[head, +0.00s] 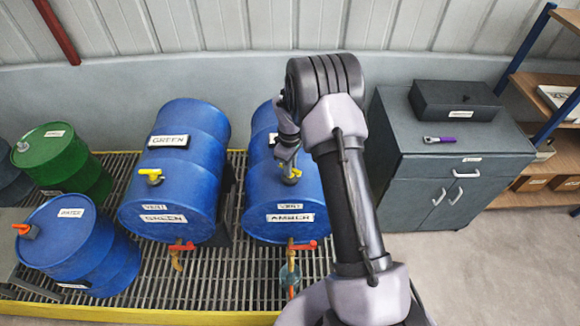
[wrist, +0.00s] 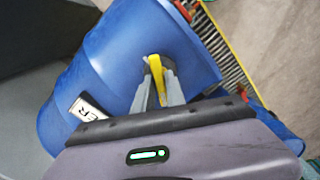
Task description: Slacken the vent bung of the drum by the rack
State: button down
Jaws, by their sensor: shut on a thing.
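The drum labelled AMBER (head: 262,205) is blue and lies on its side on the grating, the rightmost of the drums and nearest the shelf rack (head: 547,75). Its yellow vent bung (head: 294,180) is on top, above a VENT label. My gripper (head: 286,160) is at the bung, coming down from above, partly hidden by my arm. In the wrist view my gripper (wrist: 157,90) is shut on the yellow bung handle (wrist: 155,72), which stands between the two fingers. The blue drum (wrist: 120,55) fills much of that view, with part of its name plate showing.
A blue GREEN drum (head: 180,195) with a similar yellow bung (head: 152,176) lies to the left. Red-handled taps (head: 302,246) stick out below the drum fronts. A grey cabinet (head: 440,175) stands right of my arm, with a dark box (head: 455,99) and purple-handled tool (head: 440,140) on top.

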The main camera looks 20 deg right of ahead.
jog(key=c, duration=1.4)
grip_release()
jog(key=shift+o, duration=0.2)
jog(key=shift+r, duration=0.1)
notch_tip(320, 180, up, 17)
jog(key=p, duration=0.1)
jog(key=shift+r, duration=0.15)
